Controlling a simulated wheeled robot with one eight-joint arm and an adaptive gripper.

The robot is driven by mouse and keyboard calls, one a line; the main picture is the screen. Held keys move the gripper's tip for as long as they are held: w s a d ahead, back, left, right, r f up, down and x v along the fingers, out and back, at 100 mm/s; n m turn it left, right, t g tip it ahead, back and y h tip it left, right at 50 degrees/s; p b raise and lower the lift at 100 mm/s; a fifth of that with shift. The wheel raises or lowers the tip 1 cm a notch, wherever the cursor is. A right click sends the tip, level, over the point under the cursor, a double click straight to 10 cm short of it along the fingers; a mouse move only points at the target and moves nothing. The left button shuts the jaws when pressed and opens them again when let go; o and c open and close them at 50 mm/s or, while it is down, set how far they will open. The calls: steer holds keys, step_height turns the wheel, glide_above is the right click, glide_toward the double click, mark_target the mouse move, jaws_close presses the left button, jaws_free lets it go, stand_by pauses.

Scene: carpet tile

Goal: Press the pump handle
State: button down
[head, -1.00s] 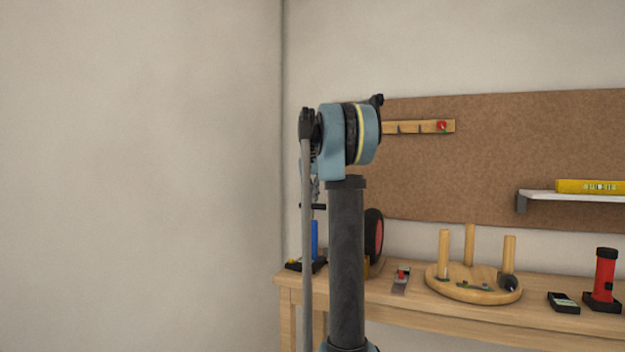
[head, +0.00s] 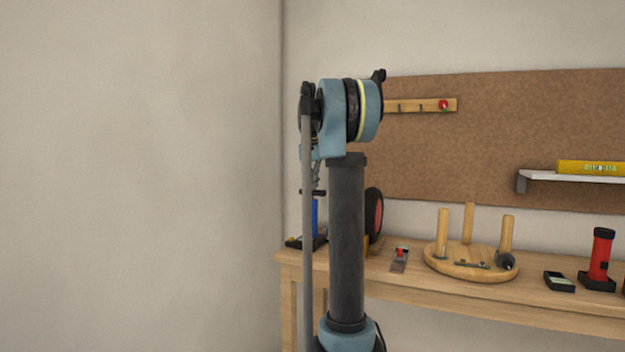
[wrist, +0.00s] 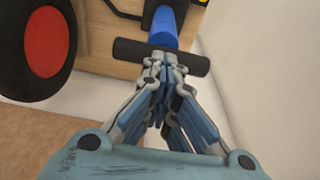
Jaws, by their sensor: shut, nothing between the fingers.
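The pump has a blue barrel (head: 314,218) and stands at the left end of the workbench, partly hidden behind my arm. Its black crossbar handle (head: 318,193) sits just above the barrel. In the wrist view the handle (wrist: 195,63) is a dark bar across the top of the blue barrel (wrist: 166,24). My gripper (wrist: 165,58) is shut and empty, with its fingertips at the middle of the handle. They appear to touch it from above. In the head view the gripper is small and mostly hidden by my arm.
A black wheel with a red hub (head: 374,215) stands right beside the pump; it is large in the wrist view (wrist: 48,45). Further right on the workbench (head: 440,287) are an upturned round stool (head: 440,262) and a red flashlight (head: 600,258). A plain wall is left.

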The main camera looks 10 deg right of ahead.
step_height(320, 180, up, 12)
steer(key=s+a, duration=0.1)
steer(key=shift+s, duration=0.2)
steer(key=shift+a, duration=0.15)
stand_by(1.3)
steer(key=c, duration=2)
jaws_free()
steer(key=shift+s, duration=0.1)
steer(key=o, duration=1.4)
steer(key=shift+g+y, duration=0.5)
steer(key=shift+g, duration=0.2)
steer(key=s+a, duration=0.2)
steer(key=s, duration=0.1)
steer(key=shift+s+a+r, duration=0.2)
steer(key=shift+a+r, duration=0.05)
steer(key=shift+r, duration=0.15)
steer(key=shift+c, duration=0.2)
steer(key=o, duration=0.4)
steer(key=shift+f, duration=0.15)
steer(key=shift+o, duration=1.2)
step_height(320, 180, down, 10)
steer(key=shift+r, duration=0.2)
steer(key=shift+r, duration=0.1)
